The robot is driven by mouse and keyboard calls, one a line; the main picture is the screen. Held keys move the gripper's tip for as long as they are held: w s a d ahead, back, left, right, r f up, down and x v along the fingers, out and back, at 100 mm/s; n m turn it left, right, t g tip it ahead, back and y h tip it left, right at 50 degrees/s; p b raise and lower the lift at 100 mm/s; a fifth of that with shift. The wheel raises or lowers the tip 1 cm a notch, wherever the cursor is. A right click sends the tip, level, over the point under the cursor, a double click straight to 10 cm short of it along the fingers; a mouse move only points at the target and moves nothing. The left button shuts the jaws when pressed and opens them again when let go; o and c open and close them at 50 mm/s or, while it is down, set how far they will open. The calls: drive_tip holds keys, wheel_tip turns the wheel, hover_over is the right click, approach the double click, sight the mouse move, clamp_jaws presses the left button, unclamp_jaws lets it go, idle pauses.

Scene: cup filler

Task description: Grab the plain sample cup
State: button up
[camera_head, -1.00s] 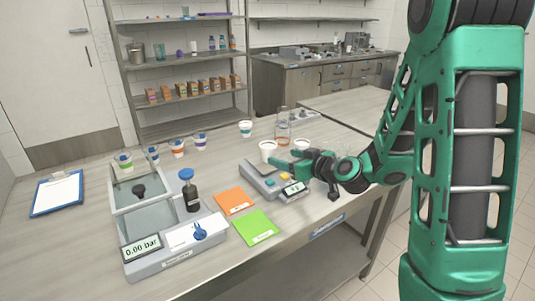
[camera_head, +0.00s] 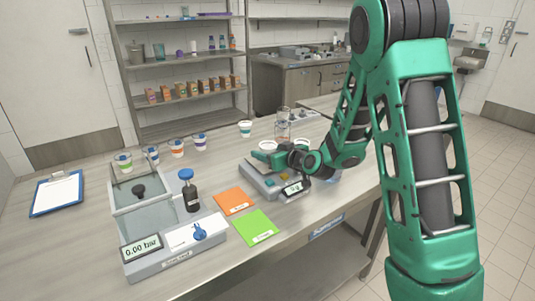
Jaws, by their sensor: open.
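A plain white cup (camera_head: 268,145) stands at the back of the grey scale, its rim and upper part showing. My gripper (camera_head: 262,159) is low in front of it, with green fingers level across the cup's lower part and hiding it. The gripper is open. I cannot tell whether the cup is between the fingers or just behind them.
The scale (camera_head: 259,184) has a small display at its front. Cups with coloured bands, such as the green-banded cup (camera_head: 245,129), stand farther back and left. A clear cylinder (camera_head: 283,124) stands behind the scale. Orange (camera_head: 235,200) and green (camera_head: 255,228) cards lie in front.

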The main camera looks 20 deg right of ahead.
drive_tip(key=c, duration=1.2)
